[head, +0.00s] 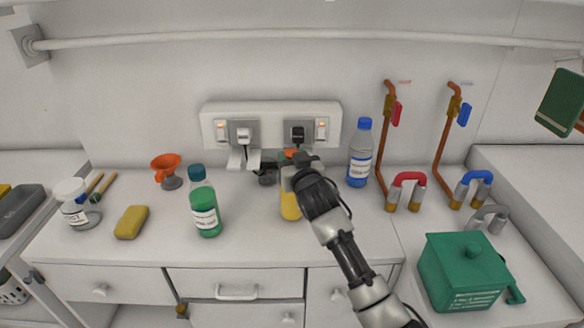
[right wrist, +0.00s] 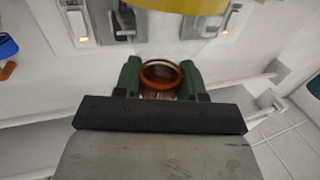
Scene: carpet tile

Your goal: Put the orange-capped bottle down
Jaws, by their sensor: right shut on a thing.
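The orange-capped bottle (head: 290,206) has yellow liquid in it and stands upright at the middle of the white counter (head: 255,226). My right gripper (head: 297,162) is shut on its upper part and hides much of it. I cannot tell whether its base touches the counter. In the right wrist view the orange cap (right wrist: 160,74) sits between the green fingers of my right gripper (right wrist: 161,82), with the yellow liquid (right wrist: 180,5) at the top edge. My left gripper is not in view.
A green bottle (head: 205,207) and yellow sponge (head: 131,222) stand to the left, with an orange funnel (head: 165,165) behind. A blue-capped bottle (head: 360,155) stands to the right, near copper pipes (head: 383,150). A socket panel (head: 270,124) is behind. The counter between the green and held bottles is clear.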

